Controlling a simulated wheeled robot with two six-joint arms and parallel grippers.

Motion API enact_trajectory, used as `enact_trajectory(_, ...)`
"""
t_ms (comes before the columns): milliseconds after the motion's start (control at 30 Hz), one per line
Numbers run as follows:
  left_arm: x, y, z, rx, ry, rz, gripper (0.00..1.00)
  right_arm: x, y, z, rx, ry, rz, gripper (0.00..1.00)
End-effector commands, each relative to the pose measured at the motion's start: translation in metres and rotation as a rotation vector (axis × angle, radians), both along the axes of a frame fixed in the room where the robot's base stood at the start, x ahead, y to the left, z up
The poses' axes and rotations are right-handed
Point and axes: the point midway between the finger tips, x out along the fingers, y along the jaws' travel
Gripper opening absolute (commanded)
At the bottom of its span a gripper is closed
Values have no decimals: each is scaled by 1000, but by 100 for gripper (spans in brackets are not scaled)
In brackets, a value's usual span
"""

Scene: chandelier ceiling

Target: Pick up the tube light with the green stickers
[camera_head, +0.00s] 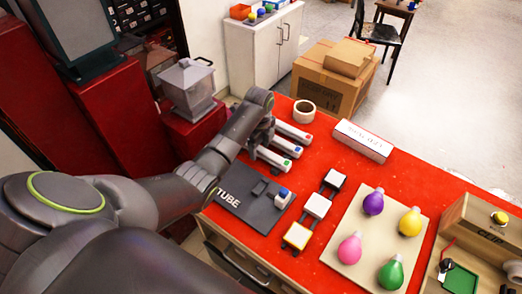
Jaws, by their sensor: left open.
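Three white tube lights lie side by side on the red table. I cannot tell whether the fingers touch a tube. My right gripper is out of view.
A dark board marked TUBE (245,206) lies in front of the tubes. Right of it are several small square blocks (317,205) and a tray of coloured bulbs (350,222). A tape roll (304,111) and a white LED box (363,141) stand behind.

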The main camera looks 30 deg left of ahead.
Motion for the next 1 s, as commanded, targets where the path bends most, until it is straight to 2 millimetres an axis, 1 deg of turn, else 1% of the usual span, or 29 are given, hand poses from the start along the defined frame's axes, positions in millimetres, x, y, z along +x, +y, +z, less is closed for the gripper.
enact_trajectory(100, 0, 0, 0, 0, 0, 0, 53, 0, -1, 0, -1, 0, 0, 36)
enact_trajectory(400, 0, 0, 0, -1, 0, 0, 13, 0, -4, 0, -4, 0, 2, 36)
enact_trajectory(500, 0, 0, 1, 0, 0, 0, 3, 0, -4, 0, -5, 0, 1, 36)
enact_trajectory(667, 0, 0, 1, 0, 0, 0, 3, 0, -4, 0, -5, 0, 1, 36)
enact_trajectory(767, 1, 0, 5, 0, -2, 0, 3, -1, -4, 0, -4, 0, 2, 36)
enact_trajectory(867, 1, 0, 16, -1, -4, 0, 3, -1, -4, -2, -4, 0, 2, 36)
enact_trajectory(967, 2, 0, 35, 0, -6, -1, 3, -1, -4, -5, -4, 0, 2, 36)
enact_trajectory(1000, 2, 0, 44, 0, -7, -1, 3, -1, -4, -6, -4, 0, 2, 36)
